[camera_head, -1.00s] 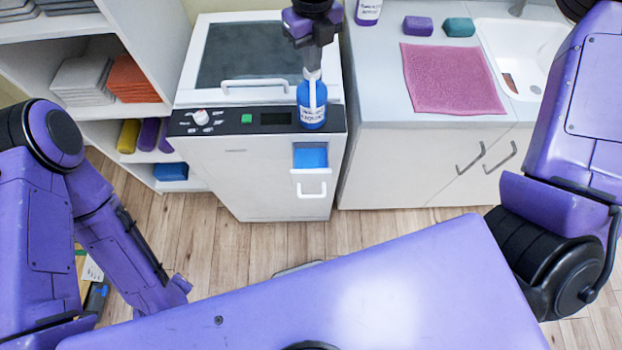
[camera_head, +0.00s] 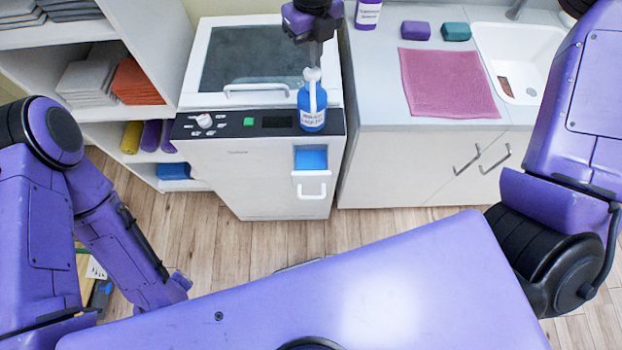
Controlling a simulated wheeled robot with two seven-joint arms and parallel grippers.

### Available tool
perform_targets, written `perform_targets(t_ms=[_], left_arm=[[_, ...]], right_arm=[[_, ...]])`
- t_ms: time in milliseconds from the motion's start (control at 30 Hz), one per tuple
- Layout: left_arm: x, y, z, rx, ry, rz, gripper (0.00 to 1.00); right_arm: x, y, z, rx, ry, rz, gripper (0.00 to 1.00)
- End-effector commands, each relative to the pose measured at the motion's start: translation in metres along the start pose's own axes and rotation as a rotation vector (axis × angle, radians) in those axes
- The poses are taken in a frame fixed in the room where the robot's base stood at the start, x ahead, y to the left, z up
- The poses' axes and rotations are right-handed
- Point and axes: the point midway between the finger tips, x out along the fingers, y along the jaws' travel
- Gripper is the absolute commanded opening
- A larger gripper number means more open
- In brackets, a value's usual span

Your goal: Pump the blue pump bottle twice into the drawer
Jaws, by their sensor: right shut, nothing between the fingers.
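The blue pump bottle (camera_head: 312,115) stands upright on the front control panel of the white machine (camera_head: 265,180), with its white pump head (camera_head: 312,75) on top. The small drawer (camera_head: 311,178) is in the machine's front, below the bottle. It is pulled out and its blue inside shows. My right gripper (camera_head: 315,62) points down directly above the pump head, shut and empty. Its tips are at or just over the pump head; I cannot tell if they touch. My left arm is at the lower left; its gripper does not show.
The machine has a large lid with a handle (camera_head: 256,88). To the right, a counter holds a pink towel (camera_head: 448,83), two soap-like blocks, a purple bottle (camera_head: 368,13) and a sink (camera_head: 520,60). Shelves with folded towels (camera_head: 137,80) stand left. Wooden floor lies in front.

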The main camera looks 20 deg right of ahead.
Motion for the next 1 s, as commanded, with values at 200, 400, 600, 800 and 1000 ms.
perform_targets(t_ms=[200,400,600,800,1000], left_arm=[[0.000,0.000,0.000,0.000,0.000,0.000,0.40],[-0.013,-0.001,-0.005,0.000,0.000,0.000,0.40],[-0.035,-0.003,-0.014,0.000,0.000,0.000,0.40],[-0.053,-0.005,-0.022,0.000,0.000,0.000,0.40],[-0.051,-0.005,-0.021,0.000,0.000,0.000,0.40]], right_arm=[[0.000,0.000,0.000,0.000,-0.001,0.000,0.00],[-0.015,0.000,0.000,0.000,-0.001,0.000,0.00],[-0.040,0.000,0.000,0.001,-0.001,0.001,0.00],[-0.062,0.000,0.000,0.001,0.000,0.001,0.00],[-0.060,0.000,0.000,0.000,0.000,0.000,0.00]])
